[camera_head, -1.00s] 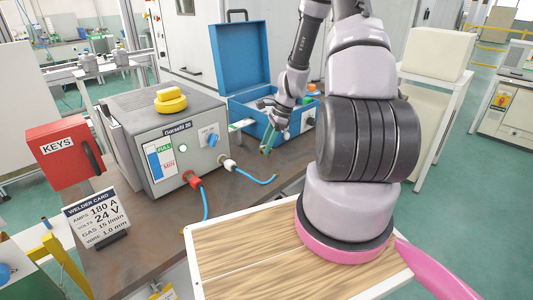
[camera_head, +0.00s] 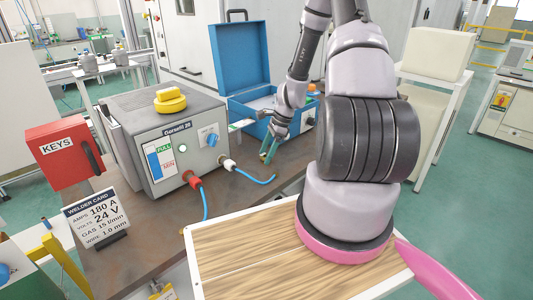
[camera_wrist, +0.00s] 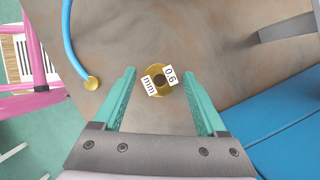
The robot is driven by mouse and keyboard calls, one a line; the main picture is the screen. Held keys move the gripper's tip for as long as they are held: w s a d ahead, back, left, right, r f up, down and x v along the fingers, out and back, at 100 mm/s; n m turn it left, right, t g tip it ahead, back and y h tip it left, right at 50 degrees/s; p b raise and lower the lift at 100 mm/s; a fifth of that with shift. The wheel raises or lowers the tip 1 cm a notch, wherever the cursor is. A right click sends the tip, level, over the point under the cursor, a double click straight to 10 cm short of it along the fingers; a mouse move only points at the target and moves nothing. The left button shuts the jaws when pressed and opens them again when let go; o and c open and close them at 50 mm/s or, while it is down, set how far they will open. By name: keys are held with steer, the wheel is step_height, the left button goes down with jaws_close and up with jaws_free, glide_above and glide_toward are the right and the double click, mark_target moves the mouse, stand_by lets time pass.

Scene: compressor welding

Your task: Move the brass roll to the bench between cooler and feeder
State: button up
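The brass roll (camera_wrist: 159,82) is a small gold disc with a dark hole and white labels reading "mm" and "0 6". It lies on the brown bench (camera_wrist: 190,30) in the wrist view. My gripper (camera_wrist: 158,70) is open, with a teal finger on either side of the roll and gaps between. I cannot tell its height above the roll. In the head view my gripper (camera_head: 268,157) is over the bench, in front of an open blue case (camera_head: 252,112); the roll is not distinguishable there.
A grey machine (camera_head: 183,150) with a yellow two-tier knob (camera_head: 170,100) on top stands left of my gripper. A blue hose (camera_head: 255,179) ends on the bench near the gripper. A red KEYS box (camera_head: 65,153) and a welder card (camera_head: 95,218) stand further left. Bare bench shows in front.

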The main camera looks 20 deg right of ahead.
step_height(320, 180, up, 21)
steer(key=s+d+n+t+h, duration=0.1)
steer(key=d+n, duration=0.1)
steer(key=n, duration=0.1)
steer(key=s+a+r+n+t, duration=0.2)
steer(key=s+a+r+n, duration=0.2)
steer(key=s+r, duration=0.5)
steer(key=s+a+r+n+t+h, duration=0.1)
steer(key=s+a+r+n+t, duration=0.2)
steer(key=s+r+n, duration=0.5)
step_height(320, 180, up, 6)
steer(key=shift+s+a+f+n+t+h, duration=0.1)
steer(key=shift+s+a+n+t+h, duration=0.2)
steer(key=shift+s+a, duration=0.65)
